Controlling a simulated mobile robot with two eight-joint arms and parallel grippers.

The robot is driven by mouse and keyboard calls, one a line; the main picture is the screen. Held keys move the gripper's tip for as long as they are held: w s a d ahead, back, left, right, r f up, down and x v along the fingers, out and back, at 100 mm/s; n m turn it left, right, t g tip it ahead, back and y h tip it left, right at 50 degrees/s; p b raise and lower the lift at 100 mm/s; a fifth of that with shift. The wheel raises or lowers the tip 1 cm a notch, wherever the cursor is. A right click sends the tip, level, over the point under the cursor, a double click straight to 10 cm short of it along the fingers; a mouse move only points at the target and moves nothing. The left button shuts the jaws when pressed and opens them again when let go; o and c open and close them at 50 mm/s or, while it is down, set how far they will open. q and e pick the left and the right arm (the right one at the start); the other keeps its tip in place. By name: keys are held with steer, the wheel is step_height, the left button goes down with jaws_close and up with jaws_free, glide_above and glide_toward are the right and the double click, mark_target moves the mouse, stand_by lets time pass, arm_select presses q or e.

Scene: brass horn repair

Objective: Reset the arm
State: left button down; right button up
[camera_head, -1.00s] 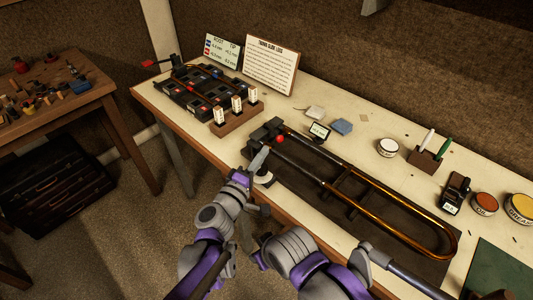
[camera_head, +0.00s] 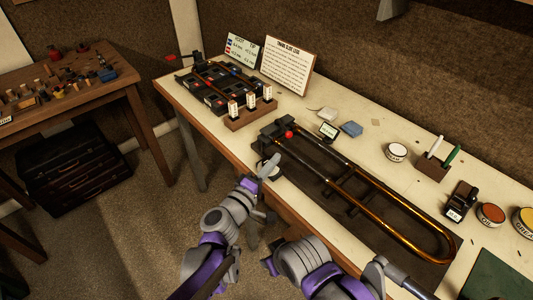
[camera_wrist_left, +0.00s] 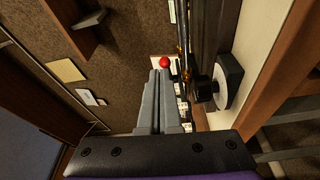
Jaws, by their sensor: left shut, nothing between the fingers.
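The bench holds a rack of parts (camera_head: 215,88), a wooden block with white tags (camera_head: 250,114), two sign cards, a white tub (camera_head: 396,152), a pen holder (camera_head: 434,168) and an orange-lidded tin (camera_head: 490,214). A side table (camera_head: 138,98) stands left. Open floor lies between.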

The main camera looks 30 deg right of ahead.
arm_select(q)
steer(key=s+a+f+m+g+y+p, duration=0.1)
steer(key=s+a+y, duration=0.4)
steer(key=a, duration=1)
steer(key=s+a+f+m+g+y+p, duration=0.1)
steer(key=s+a+y, duration=0.5)
steer(key=a, duration=0.9)
steer(key=s+a+f+m+g+y+p, duration=0.1)
steer(key=s+a+f+m+y+p, duration=0.1)
steer(key=a, duration=1.4)
steer(key=s+f+y+p, duration=0.1)
steer(key=s+y+p, duration=0.1)
steer(key=s+y, duration=0.1)
steer(key=shift+s, duration=0.25)
steer(key=shift+d, duration=0.1)
